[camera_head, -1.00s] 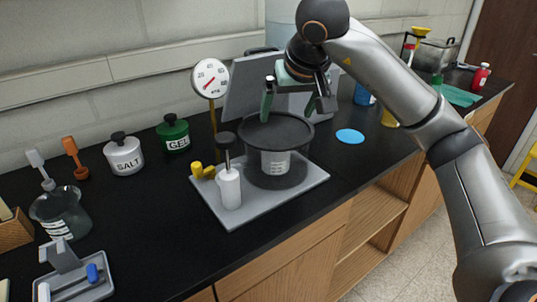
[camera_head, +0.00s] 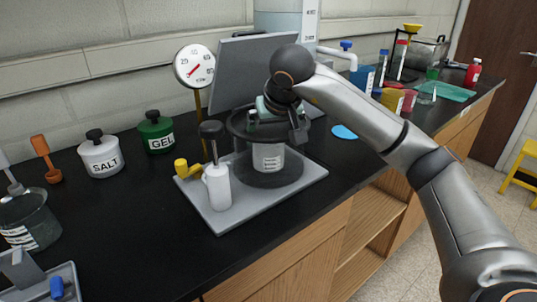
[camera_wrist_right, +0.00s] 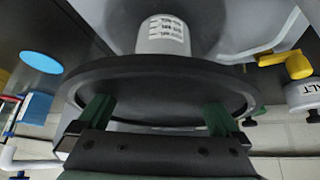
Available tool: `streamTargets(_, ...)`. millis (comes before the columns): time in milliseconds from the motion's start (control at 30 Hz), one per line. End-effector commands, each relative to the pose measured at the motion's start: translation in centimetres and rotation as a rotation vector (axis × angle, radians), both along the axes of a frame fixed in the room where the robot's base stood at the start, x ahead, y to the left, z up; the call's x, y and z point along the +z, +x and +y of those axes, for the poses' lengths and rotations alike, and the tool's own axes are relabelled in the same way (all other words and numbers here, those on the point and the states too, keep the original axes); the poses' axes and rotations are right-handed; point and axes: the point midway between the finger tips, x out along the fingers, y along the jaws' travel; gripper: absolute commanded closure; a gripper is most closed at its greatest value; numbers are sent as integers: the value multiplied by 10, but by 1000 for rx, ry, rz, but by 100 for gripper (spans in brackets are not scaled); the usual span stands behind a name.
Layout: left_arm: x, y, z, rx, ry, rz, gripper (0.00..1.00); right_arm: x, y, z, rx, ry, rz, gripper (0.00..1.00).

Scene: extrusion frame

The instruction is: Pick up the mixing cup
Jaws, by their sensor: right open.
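A white cup with a printed label (camera_head: 268,157) stands under a wide dark disc (camera_head: 238,125) on a round dark base. I take it for the mixing cup; its label is too small to read. In the right wrist view the cup (camera_wrist_right: 163,36) shows beyond the disc (camera_wrist_right: 160,82), which hides part of it. My right gripper (camera_head: 275,122) is at the disc, above the cup. Its green fingers (camera_wrist_right: 160,115) are spread apart at the disc's near side; I cannot tell whether they touch it. My left gripper is not in view.
A dial gauge (camera_head: 195,66) and a grey panel (camera_head: 232,75) stand behind. Salt (camera_head: 101,157) and gel (camera_head: 157,134) jars and a labelled clear beaker (camera_head: 30,225) are left.

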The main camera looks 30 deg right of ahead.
Motion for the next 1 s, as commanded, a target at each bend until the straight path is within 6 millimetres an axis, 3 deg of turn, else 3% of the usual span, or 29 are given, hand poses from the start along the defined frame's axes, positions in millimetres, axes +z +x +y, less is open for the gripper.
streamTargets(200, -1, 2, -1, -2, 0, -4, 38, -29, 18, -3, 0, 1, 4, 0)
streamTargets(533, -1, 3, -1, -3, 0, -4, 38, -36, 23, -5, 2, 0, 1, 0)
streamTargets(1000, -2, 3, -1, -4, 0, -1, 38, -35, 23, -5, 1, 0, 1, 52)
